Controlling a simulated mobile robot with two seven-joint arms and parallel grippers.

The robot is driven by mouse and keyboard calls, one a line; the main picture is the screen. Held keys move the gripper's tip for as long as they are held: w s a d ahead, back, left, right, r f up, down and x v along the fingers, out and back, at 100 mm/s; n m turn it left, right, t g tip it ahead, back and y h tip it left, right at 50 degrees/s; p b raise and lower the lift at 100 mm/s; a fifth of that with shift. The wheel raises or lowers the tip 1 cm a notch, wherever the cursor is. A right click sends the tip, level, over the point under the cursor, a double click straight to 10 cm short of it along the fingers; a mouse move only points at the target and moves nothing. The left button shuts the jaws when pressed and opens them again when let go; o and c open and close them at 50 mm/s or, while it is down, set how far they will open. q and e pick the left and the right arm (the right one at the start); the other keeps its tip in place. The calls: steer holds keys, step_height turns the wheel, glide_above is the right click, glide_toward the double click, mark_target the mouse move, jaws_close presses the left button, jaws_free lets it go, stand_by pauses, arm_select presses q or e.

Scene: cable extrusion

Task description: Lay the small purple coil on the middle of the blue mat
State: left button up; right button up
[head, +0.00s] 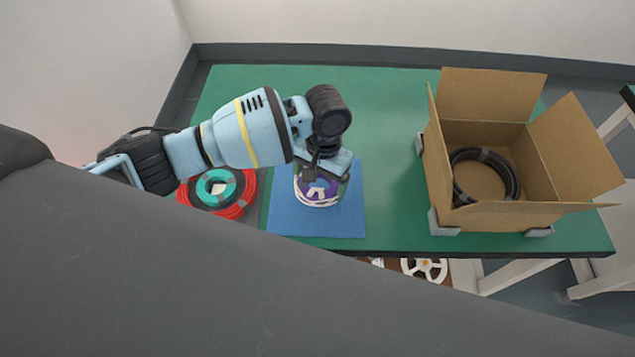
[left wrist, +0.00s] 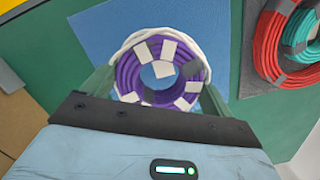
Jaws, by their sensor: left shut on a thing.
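The purple coil (left wrist: 124,72), bound with white tape pieces, is between the fingers of my left gripper (left wrist: 160,92). A white cable loop (left wrist: 203,55) shows around its outer edge; I cannot tell if it is a separate coil. In the head view the purple coil (head: 315,188) is over the middle of the blue mat (head: 290,219), partly hidden by my left gripper (head: 322,177), which points down and is shut on it. I cannot tell whether the coil touches the mat. My right gripper is not in view.
Left of the mat, a teal coil (head: 204,191) sits inside a red coil (head: 247,192) on a grey mat. An open cardboard box (head: 485,218) on the right holds a black coil (head: 457,182). The green table (head: 392,190) is clear between blue mat and box.

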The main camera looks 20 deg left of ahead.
mark_target(317, 186)
arm_select(q)
steer(key=shift+w+a, duration=0.15)
steer(key=f, duration=0.2)
steer(key=shift+w+a+f, duration=0.3)
steer(key=shift+w+f, duration=0.05)
steer(key=shift+f, duration=0.05)
steer(key=shift+f+b, duration=0.3)
steer(key=shift+f, duration=0.1)
steer(key=shift+f, duration=0.15)
steer(key=o, duration=0.9)
steer(key=shift+c, duration=0.2)
